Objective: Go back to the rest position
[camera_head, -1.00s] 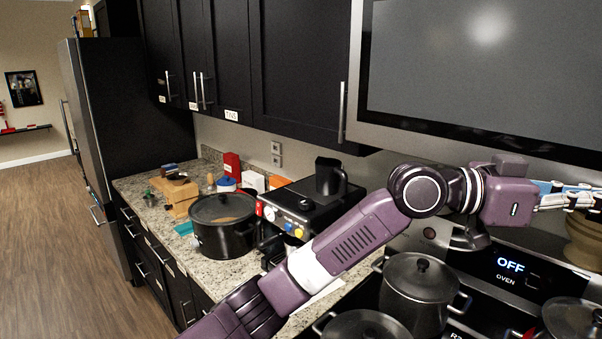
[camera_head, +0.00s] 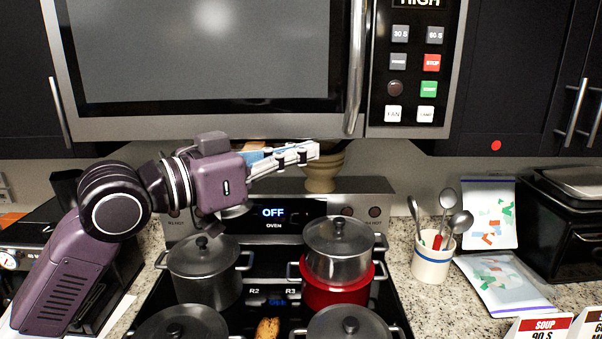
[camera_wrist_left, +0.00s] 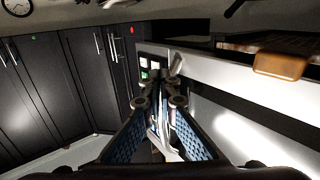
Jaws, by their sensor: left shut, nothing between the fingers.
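My left gripper (camera_head: 300,153) is raised over the back of the stove, just below the microwave. Its fingers are together, with nothing between them. The closed fingers also show in the left wrist view (camera_wrist_left: 158,90), pointing along the underside of the microwave toward dark cabinets. My left arm comes in from the left and is bent at the elbow. My right gripper is not in the frames.
The microwave (camera_head: 210,122) hangs close above my left gripper. Below are a grey pot (camera_head: 203,275), a lidded pot (camera_head: 338,250) on a red pot (camera_head: 335,296), and more lids in front.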

